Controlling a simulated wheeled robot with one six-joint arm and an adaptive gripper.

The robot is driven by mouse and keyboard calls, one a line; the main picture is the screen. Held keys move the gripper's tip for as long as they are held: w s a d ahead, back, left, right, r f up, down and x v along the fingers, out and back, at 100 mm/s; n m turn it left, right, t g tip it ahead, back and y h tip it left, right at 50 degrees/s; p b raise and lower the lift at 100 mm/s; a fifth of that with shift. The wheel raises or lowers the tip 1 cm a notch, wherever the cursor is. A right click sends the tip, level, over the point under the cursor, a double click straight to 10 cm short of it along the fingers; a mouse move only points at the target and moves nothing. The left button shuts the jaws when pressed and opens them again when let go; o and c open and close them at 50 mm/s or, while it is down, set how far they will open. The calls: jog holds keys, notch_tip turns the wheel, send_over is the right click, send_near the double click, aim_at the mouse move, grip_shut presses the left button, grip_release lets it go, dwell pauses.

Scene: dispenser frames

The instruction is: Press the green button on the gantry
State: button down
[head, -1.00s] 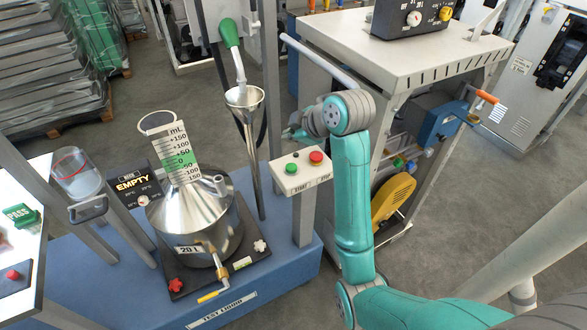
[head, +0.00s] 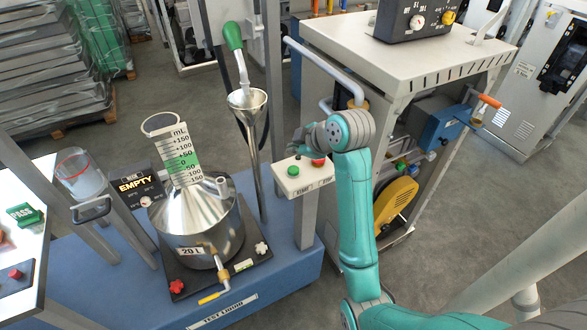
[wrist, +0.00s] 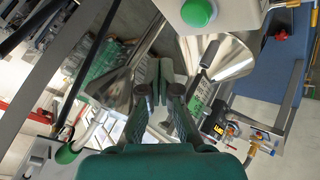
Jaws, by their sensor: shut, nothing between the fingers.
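The green button (head: 293,170) is on the left of a white box on a grey post, marked START. It also shows large at the top of the wrist view (wrist: 198,13). The red button (head: 318,161) is beside it on the right, partly covered by my arm. My gripper (head: 298,146) is just behind and above the box in the head view, its tips hard to make out there. In the wrist view my gripper (wrist: 161,82) is shut and empty, with the green button apart from the fingertips, above and to their right.
A steel funnel (head: 247,101) with a green-handled nozzle (head: 233,38) stands left of the box. A 20 L steel vessel (head: 200,238) with a scale is on the blue base (head: 262,295). A white cart (head: 430,40) stands behind my arm on the right.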

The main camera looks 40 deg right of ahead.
aim_at(295, 170)
jog(key=shift+f, duration=2.15)
jog(key=shift+f, duration=0.1)
jog(key=shift+f, duration=0.35)
jog(key=shift+f, duration=0.45)
dwell(0.7)
jog(key=shift+r, duration=0.9)
jog(key=shift+r, duration=2.45)
